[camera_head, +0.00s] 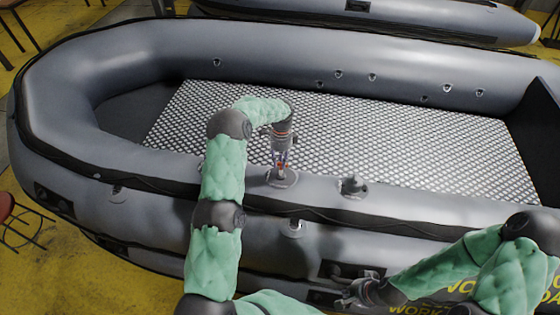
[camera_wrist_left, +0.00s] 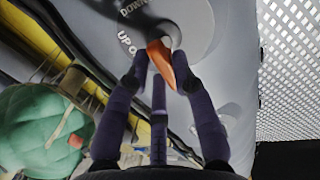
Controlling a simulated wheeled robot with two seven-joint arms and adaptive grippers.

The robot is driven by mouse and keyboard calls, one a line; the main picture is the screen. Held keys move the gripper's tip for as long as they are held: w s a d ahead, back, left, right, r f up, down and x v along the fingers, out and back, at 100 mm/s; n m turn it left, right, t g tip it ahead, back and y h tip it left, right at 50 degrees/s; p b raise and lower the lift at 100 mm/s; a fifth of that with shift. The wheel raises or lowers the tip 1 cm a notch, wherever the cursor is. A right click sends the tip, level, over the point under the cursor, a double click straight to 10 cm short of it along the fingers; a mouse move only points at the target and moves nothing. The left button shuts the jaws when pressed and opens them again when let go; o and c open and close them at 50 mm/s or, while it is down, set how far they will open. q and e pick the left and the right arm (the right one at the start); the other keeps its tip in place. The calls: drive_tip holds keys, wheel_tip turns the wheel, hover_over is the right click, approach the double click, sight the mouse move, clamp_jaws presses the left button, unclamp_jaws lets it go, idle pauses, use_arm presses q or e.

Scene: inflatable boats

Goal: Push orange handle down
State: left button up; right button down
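The orange handle (camera_wrist_left: 161,64) shows in the left wrist view, on a black fitting beside the words "UP" and "DOWN" on the grey boat tube. The dark fingers of my left gripper (camera_wrist_left: 160,72) are around its end, with the handle between their tips. Whether they press on it I cannot tell. In the head view my left gripper (camera_head: 281,165) points down at a round fitting (camera_head: 283,180) on the near tube, and the handle is not clear there. My right gripper (camera_head: 360,290) is low by the boat's near side; its opening is too small to tell.
The grey inflatable boat (camera_head: 110,60) fills most of the head view, with a metal-patterned floor (camera_head: 400,150). A second valve fitting (camera_head: 354,185) stands on the near tube, right of my left gripper. Another boat (camera_head: 450,15) lies behind. A red stool (camera_head: 6,207) stands at the left edge.

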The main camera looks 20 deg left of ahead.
sight(280, 163)
use_arm(q)
clamp_jaws()
drive_tip(key=f+b, duration=0.3)
drive_tip(key=shift+s+d+f, duration=0.1)
drive_tip(key=shift+s, duration=0.35)
drive_tip(key=o, duration=0.9)
unclamp_jaws()
drive_tip(key=shift+c, duration=0.2)
drive_tip(key=shift+w, duration=0.2)
drive_tip(key=shift+r, duration=0.2)
wheel_tip(280, 163, up, 11)
drive_tip(key=w, duration=0.2)
drive_tip(key=shift+w+a+r, duration=0.15)
drive_tip(key=shift+a+r, duration=0.05)
drive_tip(key=shift+a, duration=0.1)
